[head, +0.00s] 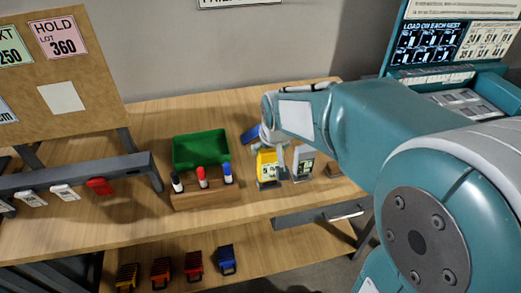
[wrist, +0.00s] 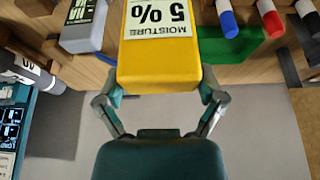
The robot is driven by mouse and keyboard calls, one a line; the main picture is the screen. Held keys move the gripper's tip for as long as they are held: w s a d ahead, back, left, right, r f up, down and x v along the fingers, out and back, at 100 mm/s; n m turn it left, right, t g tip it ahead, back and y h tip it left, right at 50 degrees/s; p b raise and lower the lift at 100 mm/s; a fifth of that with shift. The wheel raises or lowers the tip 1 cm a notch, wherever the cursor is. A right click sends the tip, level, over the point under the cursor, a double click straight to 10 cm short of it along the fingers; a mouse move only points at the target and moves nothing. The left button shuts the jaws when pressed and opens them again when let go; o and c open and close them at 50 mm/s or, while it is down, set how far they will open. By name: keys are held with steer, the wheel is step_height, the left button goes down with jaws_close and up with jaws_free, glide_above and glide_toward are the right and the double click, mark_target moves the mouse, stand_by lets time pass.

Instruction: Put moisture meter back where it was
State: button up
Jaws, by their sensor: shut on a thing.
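The yellow moisture meter (head: 267,167) has a white label reading "MOISTURE 5%". It stands near the front edge of the wooden bench, between the marker block and a grey device. Its label side also shows large in the wrist view (wrist: 160,60), upside down there. My gripper (head: 272,152) is shut on the meter. In the wrist view the gripper's two fingers (wrist: 160,96) press on either side of it. Whether its base touches the bench or hangs slightly above is unclear.
A grey device with a display (head: 303,161) stands close to the right. A wooden block with several markers (head: 202,193) and a green bin (head: 200,149) are left. A blue object (head: 250,134) lies behind.

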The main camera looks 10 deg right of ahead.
steer(key=w+f, duration=0.8)
steer(key=f, duration=0.2)
steer(key=shift+d+f, duration=0.15)
steer(key=shift+d, duration=0.2)
steer(key=o, duration=0.8)
steer(key=shift+f, duration=0.1)
steer(key=shift+c, duration=0.2)
